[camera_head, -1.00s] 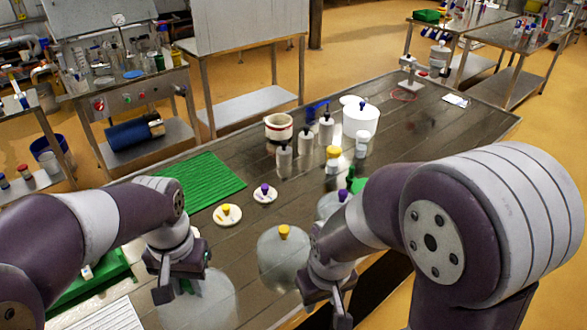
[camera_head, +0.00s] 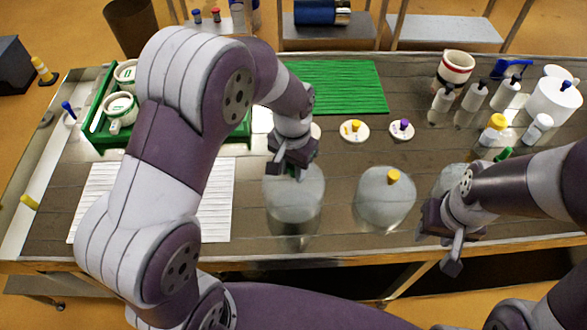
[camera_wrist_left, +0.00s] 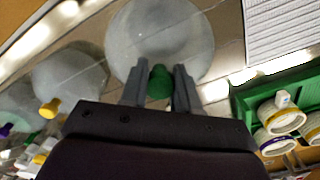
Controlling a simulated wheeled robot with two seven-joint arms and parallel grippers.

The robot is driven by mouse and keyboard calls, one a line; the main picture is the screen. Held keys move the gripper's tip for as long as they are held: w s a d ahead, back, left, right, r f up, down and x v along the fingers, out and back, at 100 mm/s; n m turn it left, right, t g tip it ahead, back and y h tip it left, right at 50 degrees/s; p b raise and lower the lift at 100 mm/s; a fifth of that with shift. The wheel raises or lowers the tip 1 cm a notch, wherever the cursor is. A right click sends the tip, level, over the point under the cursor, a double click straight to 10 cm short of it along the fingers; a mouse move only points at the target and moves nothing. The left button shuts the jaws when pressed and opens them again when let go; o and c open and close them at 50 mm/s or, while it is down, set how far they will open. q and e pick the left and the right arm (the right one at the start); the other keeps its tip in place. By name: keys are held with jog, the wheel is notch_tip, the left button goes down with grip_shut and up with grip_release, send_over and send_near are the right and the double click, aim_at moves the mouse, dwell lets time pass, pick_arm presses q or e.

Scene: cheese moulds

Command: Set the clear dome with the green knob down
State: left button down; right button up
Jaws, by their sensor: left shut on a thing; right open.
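The clear dome (camera_head: 294,197) hangs under my left gripper (camera_head: 297,172) in the head view, over the table between the white slatted mat and the yellow-knobbed dome. In the left wrist view its green knob (camera_wrist_left: 159,84) is between the two fingers, which are shut on it, with the dome's round body (camera_wrist_left: 160,38) beyond. The dome looks upright; I cannot tell whether its rim touches the table. My right gripper (camera_head: 447,240) is open and empty near the front edge, at the right.
A dome with a yellow knob (camera_head: 385,200) stands just right of the held one. Another dome (camera_head: 450,180) is partly hidden by my right gripper. Behind are a green mat (camera_head: 345,88), small lids with knobs (camera_head: 354,131) and bottles; a green crate (camera_head: 97,125) and white mat (camera_head: 90,205) lie left.

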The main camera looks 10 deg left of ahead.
aim_at(290, 177)
pick_arm(q)
jog(key=f, duration=0.3)
jog(key=a+f+p, duration=0.1)
jog(key=shift+w+f, duration=0.15)
jog(key=shift+w, duration=0.15)
jog(key=shift+w+d+f, duration=0.1)
jog(key=shift+f, duration=0.25)
jog(key=c, duration=0.8)
grip_release()
notch_tip(290, 177, up, 12)
jog(key=shift+f+b, duration=0.15)
jog(key=shift+b, duration=0.5)
jog(key=s+a+n, duration=0.1)
jog(key=s+a, duration=0.1)
jog(key=s, duration=0.2)
jog(key=s+a+f+n+t, duration=0.1)
jog(key=s+a, duration=0.1)
jog(key=s, duration=0.2)
jog(key=s+a+f+n, duration=0.1)
jog(key=s+a, duration=0.1)
jog(key=s, duration=0.2)
jog(key=shift+s+a+f+n, duration=0.1)
jog(key=shift+f+n, duration=0.15)
jog(key=shift+n, duration=0.15)
